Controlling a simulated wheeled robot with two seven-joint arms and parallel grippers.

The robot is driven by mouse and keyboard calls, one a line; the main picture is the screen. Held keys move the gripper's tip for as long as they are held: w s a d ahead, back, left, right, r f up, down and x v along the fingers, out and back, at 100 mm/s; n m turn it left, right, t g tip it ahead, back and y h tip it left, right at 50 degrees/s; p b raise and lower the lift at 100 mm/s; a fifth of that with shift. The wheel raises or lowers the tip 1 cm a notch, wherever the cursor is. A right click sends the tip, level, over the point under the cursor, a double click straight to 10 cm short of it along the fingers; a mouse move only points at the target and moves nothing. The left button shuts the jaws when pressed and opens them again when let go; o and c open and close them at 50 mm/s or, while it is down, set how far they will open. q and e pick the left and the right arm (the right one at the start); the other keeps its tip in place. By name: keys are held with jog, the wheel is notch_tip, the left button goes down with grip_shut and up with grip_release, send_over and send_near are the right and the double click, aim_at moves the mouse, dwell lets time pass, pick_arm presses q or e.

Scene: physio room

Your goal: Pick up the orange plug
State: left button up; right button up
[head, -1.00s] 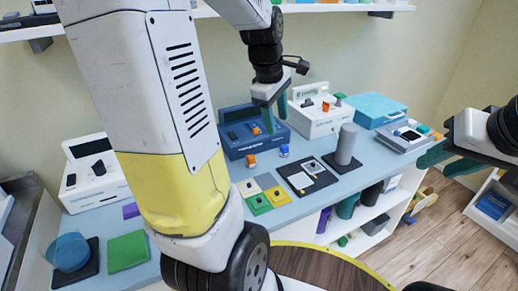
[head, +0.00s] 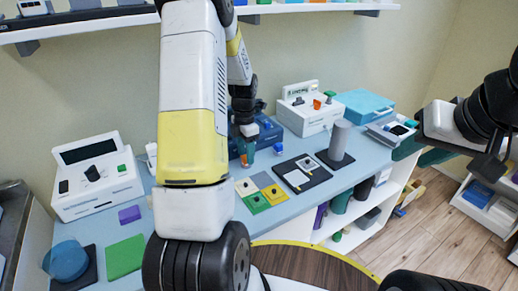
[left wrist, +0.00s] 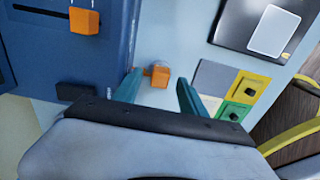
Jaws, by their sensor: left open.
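The orange plug (left wrist: 160,75) stands on the blue-grey bench beside the blue device (left wrist: 45,50). In the left wrist view it sits between and just beyond the fingertips of my left gripper (left wrist: 160,82), which is open and not closed on it. In the head view the orange plug (head: 244,160) shows close to my left gripper (head: 248,153), partly covered by it. My right gripper (head: 420,152) hangs at the right, away from the bench items, with its two fingers apart and empty.
An orange knob (left wrist: 84,20) is on the blue device. A blue plug (head: 278,149) stands to the right. Coloured square tiles (head: 255,202), a dark tray (head: 302,180) and a grey cylinder (head: 339,140) are nearby. A white device (head: 95,180) stands left.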

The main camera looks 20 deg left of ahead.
pick_arm(q)
notch_tip(320, 180, down, 2)
jog(key=shift+f, duration=0.1)
jog(key=c, duration=1.1)
jog(key=shift+o, duration=0.2)
jog(key=shift+r, duration=0.2)
